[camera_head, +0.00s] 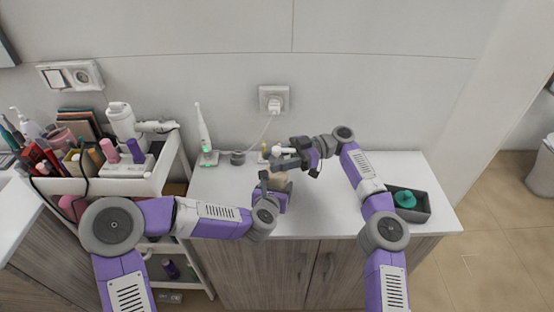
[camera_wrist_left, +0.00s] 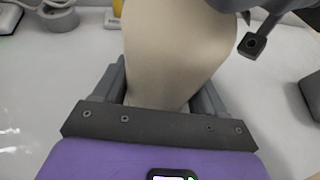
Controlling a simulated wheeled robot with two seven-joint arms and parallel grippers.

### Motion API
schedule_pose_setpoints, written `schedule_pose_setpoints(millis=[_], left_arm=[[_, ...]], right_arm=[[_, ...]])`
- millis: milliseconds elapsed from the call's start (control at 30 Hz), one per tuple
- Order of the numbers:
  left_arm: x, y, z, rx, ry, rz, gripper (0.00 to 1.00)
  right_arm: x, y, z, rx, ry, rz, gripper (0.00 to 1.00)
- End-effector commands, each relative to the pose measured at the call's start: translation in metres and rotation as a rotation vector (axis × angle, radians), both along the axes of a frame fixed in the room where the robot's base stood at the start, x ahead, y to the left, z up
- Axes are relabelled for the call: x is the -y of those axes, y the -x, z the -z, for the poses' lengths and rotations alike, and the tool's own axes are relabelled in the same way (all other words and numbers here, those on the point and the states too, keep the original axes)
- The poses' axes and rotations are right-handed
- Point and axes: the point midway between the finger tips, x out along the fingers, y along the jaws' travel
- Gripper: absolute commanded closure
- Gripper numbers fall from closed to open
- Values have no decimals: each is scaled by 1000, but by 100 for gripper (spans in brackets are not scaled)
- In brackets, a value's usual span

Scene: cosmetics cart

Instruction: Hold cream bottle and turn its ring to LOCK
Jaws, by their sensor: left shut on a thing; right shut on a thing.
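The cream bottle (camera_head: 278,183) is beige and stands over the counter in the middle of the head view, mostly covered by my grippers. In the left wrist view its wide beige body (camera_wrist_left: 175,45) fills the space between the fingers. My left gripper (camera_head: 272,188) is shut on the bottle's body; its fingers (camera_wrist_left: 163,88) lie on both sides of it. My right gripper (camera_head: 284,164) is shut at the top of the bottle, where the ring would be. The ring and any LOCK mark are hidden, so I cannot tell how it is turned.
An electric toothbrush (camera_head: 204,140) stands on the white counter (camera_head: 330,205) at the left. A plug with a cable sits in the wall socket (camera_head: 272,100). A grey tray (camera_head: 418,213) with a green item is at the right. A crowded cart (camera_head: 150,184) stands left.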

Motion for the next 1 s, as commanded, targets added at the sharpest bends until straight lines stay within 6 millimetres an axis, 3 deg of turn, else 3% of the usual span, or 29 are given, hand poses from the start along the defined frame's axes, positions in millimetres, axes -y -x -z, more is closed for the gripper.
schedule_pose_setpoints(millis=[200,233,400,1000], left_arm=[[2,1,-1,1,0,5,76],[2,1,-1,1,1,5,76],[1,0,-1,2,1,3,76],[0,-1,-1,2,1,-1,76]], right_arm=[[0,-1,1,1,3,4,87],[0,-1,1,1,3,4,54],[0,0,1,1,2,2,31],[0,-1,1,-1,0,14,31]])
